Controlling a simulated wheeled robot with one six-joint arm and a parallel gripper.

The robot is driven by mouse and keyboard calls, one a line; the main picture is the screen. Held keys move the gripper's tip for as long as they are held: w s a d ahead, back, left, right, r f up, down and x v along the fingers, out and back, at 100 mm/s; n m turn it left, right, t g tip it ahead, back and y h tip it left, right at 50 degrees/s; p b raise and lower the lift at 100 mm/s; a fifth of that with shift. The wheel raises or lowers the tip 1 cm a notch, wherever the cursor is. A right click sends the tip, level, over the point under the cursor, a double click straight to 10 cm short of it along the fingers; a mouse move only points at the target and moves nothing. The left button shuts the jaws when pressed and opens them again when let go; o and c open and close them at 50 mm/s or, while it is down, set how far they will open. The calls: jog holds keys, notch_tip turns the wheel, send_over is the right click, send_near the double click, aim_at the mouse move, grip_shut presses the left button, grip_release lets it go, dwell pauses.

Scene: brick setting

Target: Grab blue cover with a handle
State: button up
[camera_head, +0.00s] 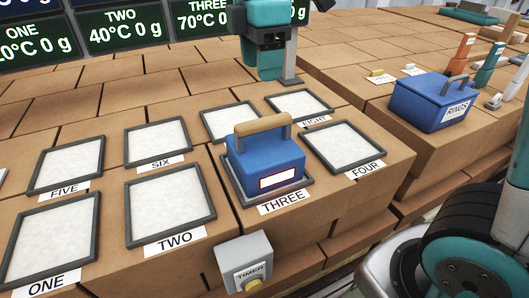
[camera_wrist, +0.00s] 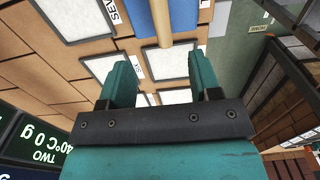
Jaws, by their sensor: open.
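The blue cover (camera_head: 262,166) stands upright on the pad marked THREE in the head view, with a tan bar handle (camera_head: 262,125) on top and a blank white label on its front. My gripper (camera_head: 271,72) is open and empty, above and behind the cover in that view, apart from it. In the wrist view the open fingers (camera_wrist: 162,68) point toward the upper edge, and the tan handle (camera_wrist: 162,22) shows ahead of the gap between them. The blue body is only partly visible there.
A second blue box marked RINGS (camera_head: 434,103), with a grey handle, stands at the right. Framed white pads, such as FOUR (camera_head: 345,146) and TWO (camera_head: 170,207), surround the cover. A grey timer box (camera_head: 244,262) sits in front. Display screens (camera_head: 125,28) stand at the back left.

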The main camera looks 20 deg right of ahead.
aim_at(263, 119)
notch_tip(263, 119, down, 9)
jog(key=shift+r+p, duration=0.1)
jog(key=shift+p, duration=0.6)
jog(key=shift+d+f+p, duration=0.2)
jog(key=shift+f+p, duration=0.8)
jog(key=shift+f, duration=1.7)
grip_shut()
jog(key=shift+r, duration=0.15)
